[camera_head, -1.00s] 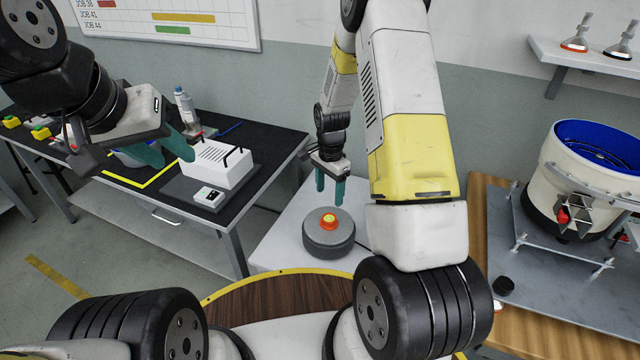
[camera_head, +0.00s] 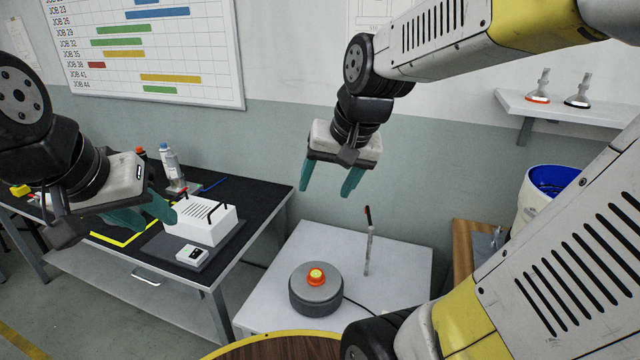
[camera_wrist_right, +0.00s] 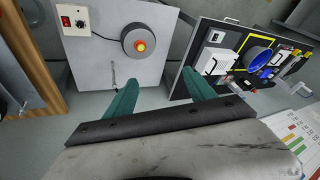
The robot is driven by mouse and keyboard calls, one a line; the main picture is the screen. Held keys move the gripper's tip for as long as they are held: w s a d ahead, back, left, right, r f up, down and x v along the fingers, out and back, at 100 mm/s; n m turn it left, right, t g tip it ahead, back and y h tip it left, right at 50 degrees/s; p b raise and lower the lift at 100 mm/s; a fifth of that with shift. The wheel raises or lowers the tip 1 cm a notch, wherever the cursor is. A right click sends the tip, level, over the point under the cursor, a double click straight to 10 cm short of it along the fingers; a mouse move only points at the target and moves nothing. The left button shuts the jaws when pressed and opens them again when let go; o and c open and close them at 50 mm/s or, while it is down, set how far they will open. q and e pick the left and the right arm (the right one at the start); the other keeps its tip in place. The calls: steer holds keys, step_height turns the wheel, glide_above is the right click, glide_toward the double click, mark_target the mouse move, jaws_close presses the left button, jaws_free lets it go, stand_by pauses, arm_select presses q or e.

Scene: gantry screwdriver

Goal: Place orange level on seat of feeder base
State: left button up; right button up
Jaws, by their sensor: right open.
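The orange level (camera_head: 316,275), a small orange disc with a yellow-green centre, sits on the middle of the top of a grey round feeder base (camera_head: 316,297). Both also show in the right wrist view, the level (camera_wrist_right: 141,46) near the centre of the base (camera_wrist_right: 129,36). My right gripper (camera_head: 325,191) is open and empty, raised well above and behind the base. Its teal fingers (camera_wrist_right: 158,82) are spread apart in the wrist view, with nothing between them. My left gripper (camera_head: 145,215) hangs over the dark bench at left, its fingers apart and apparently empty.
The base stands on a pale table (camera_head: 270,265). The dark bench at left holds a white box (camera_head: 206,222).

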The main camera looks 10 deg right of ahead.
steer(key=s+r+n+t, duration=0.1)
steer(key=s+r+n, duration=0.1)
steer(key=s, duration=0.5)
steer(key=shift+a+r+n, duration=0.15)
steer(key=shift+a+n, duration=0.1)
steer(key=shift+n, duration=0.15)
